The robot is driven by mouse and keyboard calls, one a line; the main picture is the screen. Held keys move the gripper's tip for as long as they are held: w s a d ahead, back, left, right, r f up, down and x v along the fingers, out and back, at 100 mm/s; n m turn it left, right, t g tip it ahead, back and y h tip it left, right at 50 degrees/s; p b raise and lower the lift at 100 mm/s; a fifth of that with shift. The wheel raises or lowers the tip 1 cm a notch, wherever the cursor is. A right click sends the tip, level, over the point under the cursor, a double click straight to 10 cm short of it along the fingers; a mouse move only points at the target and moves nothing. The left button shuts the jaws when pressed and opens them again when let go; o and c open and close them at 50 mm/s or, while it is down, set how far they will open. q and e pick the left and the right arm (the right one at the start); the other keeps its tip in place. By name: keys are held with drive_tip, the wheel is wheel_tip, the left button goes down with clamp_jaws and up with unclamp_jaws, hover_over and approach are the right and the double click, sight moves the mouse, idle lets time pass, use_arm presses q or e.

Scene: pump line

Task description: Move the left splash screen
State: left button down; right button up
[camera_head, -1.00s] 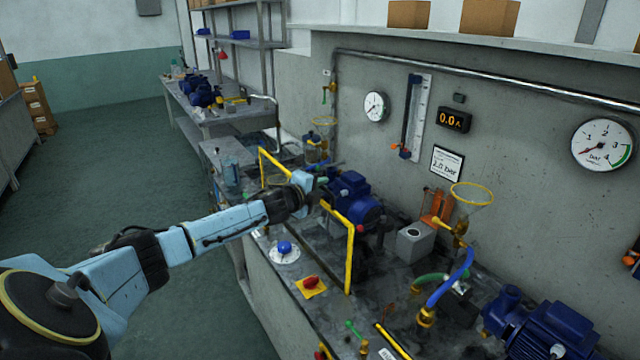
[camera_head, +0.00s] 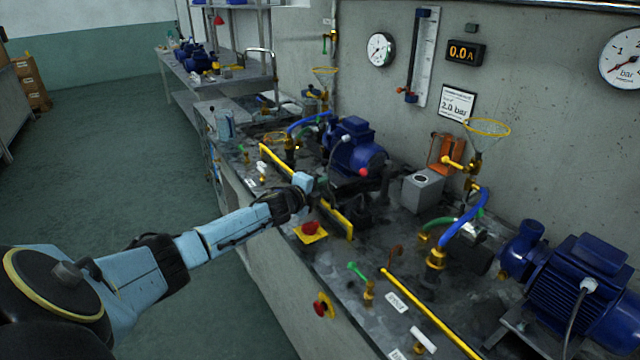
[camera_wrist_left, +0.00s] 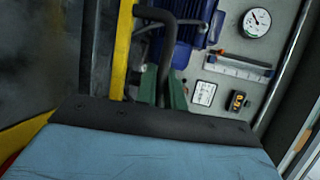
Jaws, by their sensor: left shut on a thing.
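The left splash screen (camera_head: 277,161) shows in the head view as a low yellow bar slanting along the front of the bench, with a short bend at its near end. Its yellow frame (camera_wrist_left: 122,55) runs upright in the left wrist view, beside a bent black handle (camera_wrist_left: 166,45). My left gripper (camera_head: 306,190) is at the middle of the bar. Its green fingers (camera_wrist_left: 165,88) are shut on the handle; the exact contact is partly hidden. My right gripper is not in view.
A blue pump motor (camera_head: 354,148) stands behind the screen. A red switch on a yellow plate (camera_head: 311,231) is close below my gripper. Another yellow bar (camera_head: 428,313) lies low along the bench to the right. The floor (camera_head: 110,150) at left is clear.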

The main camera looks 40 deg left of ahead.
use_arm(q)
drive_tip(key=shift+f, duration=0.15)
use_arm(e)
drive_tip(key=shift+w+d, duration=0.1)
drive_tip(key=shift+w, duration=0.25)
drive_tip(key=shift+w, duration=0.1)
use_arm(q)
drive_tip(key=c, duration=1.5)
unclamp_jaws()
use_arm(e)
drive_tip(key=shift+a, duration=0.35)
use_arm(q)
drive_tip(key=shift+s, duration=0.1)
